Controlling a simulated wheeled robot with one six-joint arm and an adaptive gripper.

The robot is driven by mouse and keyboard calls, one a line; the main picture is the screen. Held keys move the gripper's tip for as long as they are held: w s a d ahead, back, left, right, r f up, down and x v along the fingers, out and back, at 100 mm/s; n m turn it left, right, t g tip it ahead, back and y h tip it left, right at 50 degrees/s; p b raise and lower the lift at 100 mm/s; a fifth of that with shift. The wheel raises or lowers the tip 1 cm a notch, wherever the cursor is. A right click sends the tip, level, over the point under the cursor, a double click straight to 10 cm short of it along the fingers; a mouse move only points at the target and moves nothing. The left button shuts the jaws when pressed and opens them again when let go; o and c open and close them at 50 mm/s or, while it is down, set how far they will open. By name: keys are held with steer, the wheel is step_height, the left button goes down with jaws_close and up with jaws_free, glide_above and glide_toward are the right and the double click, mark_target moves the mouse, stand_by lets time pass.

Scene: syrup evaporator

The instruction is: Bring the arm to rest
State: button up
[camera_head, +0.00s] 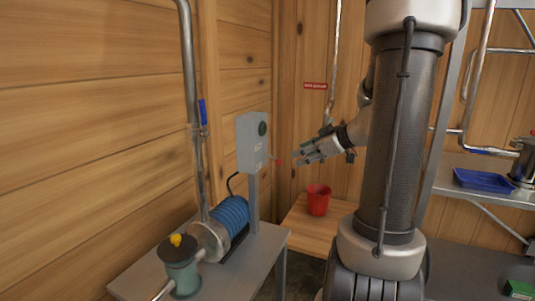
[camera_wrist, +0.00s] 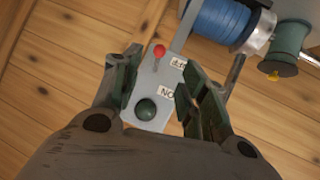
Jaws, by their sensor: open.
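My gripper (camera_head: 318,150) is held out to the left from my arm at the height of the grey switch box (camera_head: 251,143). Its fingers are apart and nothing is between them that I can see held. In the wrist view my open gripper (camera_wrist: 160,85) frames the switch box (camera_wrist: 146,112), with its red-knobbed lever (camera_wrist: 159,51) and dark green round button. In the head view the red knob (camera_head: 279,162) is just left of the fingertips, with a small gap. Labels on the box are partly hidden by a finger.
A blue-ribbed motor (camera_head: 231,216) and a green cylinder with a yellow knob (camera_head: 181,266) stand on a metal table at lower left. A red cup (camera_head: 318,200) stands on a wooden surface below my gripper. A blue tray (camera_head: 484,181) lies on the right shelf. Wooden walls enclose the left and back.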

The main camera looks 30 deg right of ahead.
steer(key=s+a+f+m+g, duration=0.2)
steer(key=s+m+g, duration=0.1)
steer(key=s+m, duration=0.35)
steer(key=s+a+f+m+g, duration=0.25)
steer(key=s+m+g, duration=0.2)
steer(key=s, duration=0.35)
steer(key=s+a+r+n+h, duration=0.4)
steer(key=s+a+r, duration=0.2)
steer(key=r, duration=0.1)
steer(key=shift+s+a+r+t, duration=0.15)
steer(key=shift+s+r+t, duration=0.15)
steer(key=shift+t, duration=0.15)
